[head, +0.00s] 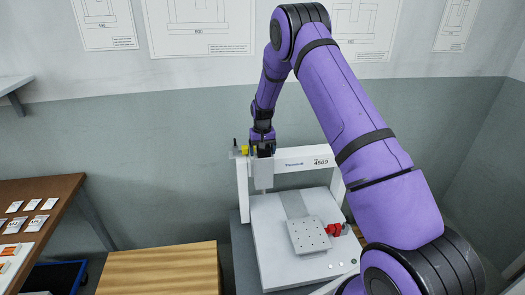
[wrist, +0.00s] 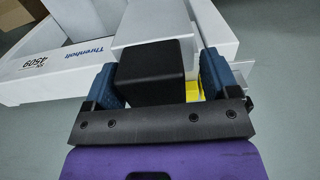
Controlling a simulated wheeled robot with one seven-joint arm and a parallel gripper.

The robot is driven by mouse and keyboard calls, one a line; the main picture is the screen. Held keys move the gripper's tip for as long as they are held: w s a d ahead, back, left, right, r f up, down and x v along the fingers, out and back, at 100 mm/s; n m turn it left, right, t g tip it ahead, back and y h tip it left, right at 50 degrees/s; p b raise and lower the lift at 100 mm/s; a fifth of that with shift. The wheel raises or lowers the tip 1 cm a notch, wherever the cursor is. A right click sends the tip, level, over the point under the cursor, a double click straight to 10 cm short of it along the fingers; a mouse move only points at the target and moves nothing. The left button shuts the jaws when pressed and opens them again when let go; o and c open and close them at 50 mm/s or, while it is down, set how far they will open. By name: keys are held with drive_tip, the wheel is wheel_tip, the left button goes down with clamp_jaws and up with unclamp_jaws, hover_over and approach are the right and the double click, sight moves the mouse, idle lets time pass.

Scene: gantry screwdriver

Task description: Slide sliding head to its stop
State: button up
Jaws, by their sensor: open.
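The white gantry's crossbeam (head: 300,163) carries the printed number 4509, and the beam also shows in the wrist view (wrist: 60,72). The pale sliding head (head: 263,176) is near the left end of the beam in the head view. Its light grey body shows in the wrist view (wrist: 150,30), with a black block (wrist: 155,70) in front. My gripper (head: 262,150) is at the top of the head. In the wrist view my gripper (wrist: 158,85) is open, with one blue finger on each side of the black block. I cannot tell whether either finger touches it.
A yellow part (head: 244,150) sits left of my gripper at the beam's end. Below the beam, a white bed (head: 270,245) holds a perforated plate (head: 308,236) and a red clamp (head: 334,230). A wooden top (head: 160,270) stands to the left.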

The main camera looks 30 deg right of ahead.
wheel_tip(320, 180, up, 11)
drive_tip(key=shift+f, duration=0.1)
idle(0.4)
idle(0.3)
drive_tip(key=s+a+r+n+t, duration=0.1)
drive_tip(key=s+a+r, duration=0.2)
drive_tip(key=s+r, duration=0.85)
drive_tip(key=s+a+r+t, duration=0.25)
drive_tip(key=s+r, duration=0.55)
drive_tip(key=r, duration=0.6)
drive_tip(key=s+a+r+n+t, duration=0.1)
drive_tip(key=s, duration=1.3)
drive_tip(key=s+a+r+n, duration=0.1)
drive_tip(key=s+a, duration=0.1)
drive_tip(key=s, duration=1.2)
drive_tip(key=shift+a+r+t, duration=0.25)
drive_tip(key=shift+r+t, duration=0.05)
drive_tip(key=shift+t, duration=0.05)
drive_tip(key=shift+c, duration=0.5)
